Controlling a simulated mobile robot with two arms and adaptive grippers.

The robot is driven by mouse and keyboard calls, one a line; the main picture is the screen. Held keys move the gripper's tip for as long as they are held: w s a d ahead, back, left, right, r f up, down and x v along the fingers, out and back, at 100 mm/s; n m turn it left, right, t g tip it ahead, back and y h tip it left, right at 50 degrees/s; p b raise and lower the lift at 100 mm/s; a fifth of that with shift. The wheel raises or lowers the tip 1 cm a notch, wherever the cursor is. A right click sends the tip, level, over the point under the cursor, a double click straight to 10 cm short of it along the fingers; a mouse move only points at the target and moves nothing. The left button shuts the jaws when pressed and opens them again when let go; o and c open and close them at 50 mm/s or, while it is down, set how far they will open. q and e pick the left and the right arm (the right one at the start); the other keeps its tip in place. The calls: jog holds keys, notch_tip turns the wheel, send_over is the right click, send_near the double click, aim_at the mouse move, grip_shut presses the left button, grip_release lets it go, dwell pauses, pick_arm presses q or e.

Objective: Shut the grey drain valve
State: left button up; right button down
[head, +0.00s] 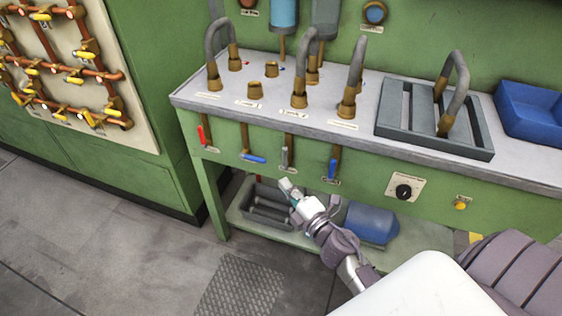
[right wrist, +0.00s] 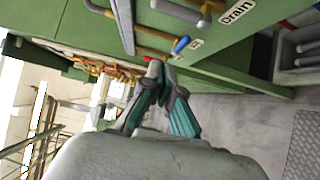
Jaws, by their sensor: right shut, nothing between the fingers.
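The grey drain valve handle (head: 286,157) hangs down from a brass fitting on the green bench front, between two blue handles. In the right wrist view the grey handle (right wrist: 178,10) is at the top, beside a label reading "Drain". My right gripper (head: 287,185) is shut and empty. In the head view it appears just below the grey handle, apart from it in the wrist view. Its closed tips also show in the right wrist view (right wrist: 156,72). My left gripper is not in view.
Along the bench front are a red handle (head: 202,135), a sideways blue handle (head: 254,158), a downward blue handle (head: 332,169) and a black knob (head: 404,191). Floor in front is open.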

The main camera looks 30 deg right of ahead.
aim_at(285, 158)
jog(key=shift+w, duration=0.1)
jog(key=w, duration=1)
jog(key=d, duration=0.1)
jog(key=s+d+p, duration=0.1)
jog(key=d, duration=0.1)
jog(key=shift+s+d, duration=0.1)
